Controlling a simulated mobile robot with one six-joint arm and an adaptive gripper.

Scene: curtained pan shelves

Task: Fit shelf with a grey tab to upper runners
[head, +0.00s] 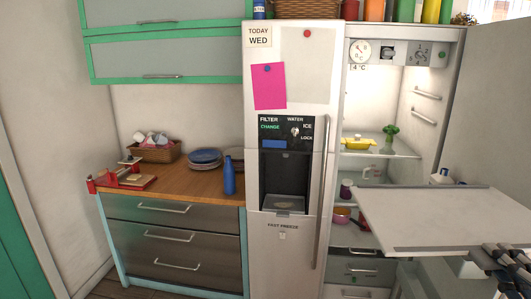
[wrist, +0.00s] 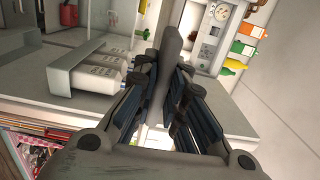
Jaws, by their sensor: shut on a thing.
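The flat pale shelf (head: 440,218) is out in front of the open fridge compartment, at the lower right of the head view. It is roughly level, with its far left corner overlapping the lower compartment in the picture. My gripper (head: 494,256) is at its near right edge. In the wrist view my gripper (wrist: 168,75) is shut on an upright dark grey tab (wrist: 174,40), and the pale shelf surface (wrist: 238,122) shows behind the fingers. On the compartment's right wall are an upper runner (head: 427,95) and another runner (head: 424,117) below it. The left-wall runners are not visible.
A glass shelf (head: 380,152) inside bears a yellow dish (head: 358,142) and a green item (head: 391,132). A red bowl (head: 342,214) stands lower. The open door (head: 490,110) bounds the right side. The space above the glass shelf's items is clear.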

